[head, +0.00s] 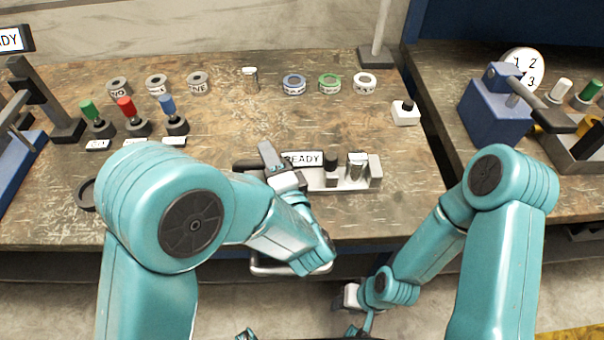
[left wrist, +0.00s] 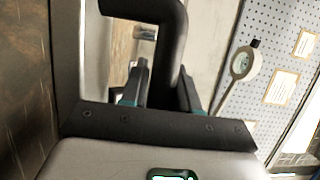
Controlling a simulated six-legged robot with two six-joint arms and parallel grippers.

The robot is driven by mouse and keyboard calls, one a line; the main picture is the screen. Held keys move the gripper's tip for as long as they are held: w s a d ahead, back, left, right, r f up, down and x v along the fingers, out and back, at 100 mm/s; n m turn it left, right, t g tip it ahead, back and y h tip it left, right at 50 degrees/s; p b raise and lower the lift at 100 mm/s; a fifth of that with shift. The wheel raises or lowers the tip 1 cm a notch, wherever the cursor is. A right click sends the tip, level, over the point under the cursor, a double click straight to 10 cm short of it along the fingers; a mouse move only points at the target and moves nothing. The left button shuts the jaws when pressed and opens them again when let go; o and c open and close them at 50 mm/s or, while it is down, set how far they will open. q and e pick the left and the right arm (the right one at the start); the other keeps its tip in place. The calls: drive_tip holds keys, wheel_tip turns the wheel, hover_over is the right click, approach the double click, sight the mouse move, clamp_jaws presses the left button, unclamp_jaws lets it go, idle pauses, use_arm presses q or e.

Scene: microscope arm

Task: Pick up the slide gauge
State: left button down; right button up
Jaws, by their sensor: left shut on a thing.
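A low grey device with a READY display (head: 303,158), a black post and a silver cylinder stands near the table's front edge; I cannot tell whether it is the slide gauge. My left gripper (head: 270,158) is at its left end. In the left wrist view, my left gripper (left wrist: 160,90) is shut on a black bent bar (left wrist: 170,45), which passes between its fingers. A black bar end (head: 247,165) shows left of the gripper in the head view; the gripper hides where it joins the device. My right gripper (head: 350,296) is low, off the front edge; its fingers are unclear.
Green, red and blue-handled tools (head: 126,108) stand at the left. Several labelled rings (head: 293,84) and a small metal cylinder (head: 250,79) line the back. A blue machine (head: 495,110) stands on the right-hand table. The table's middle is clear.

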use_arm(q)
drive_tip(key=shift+w+r, duration=0.15)
wheel_tip(320, 180, up, 20)
drive_tip(key=p, duration=0.4)
idle(0.5)
drive_tip(key=shift+f+b, duration=4.45)
drive_tip(key=shift+f, duration=4.9)
drive_tip(key=shift+s+f, duration=0.2)
drive_tip(key=shift+f, duration=0.15)
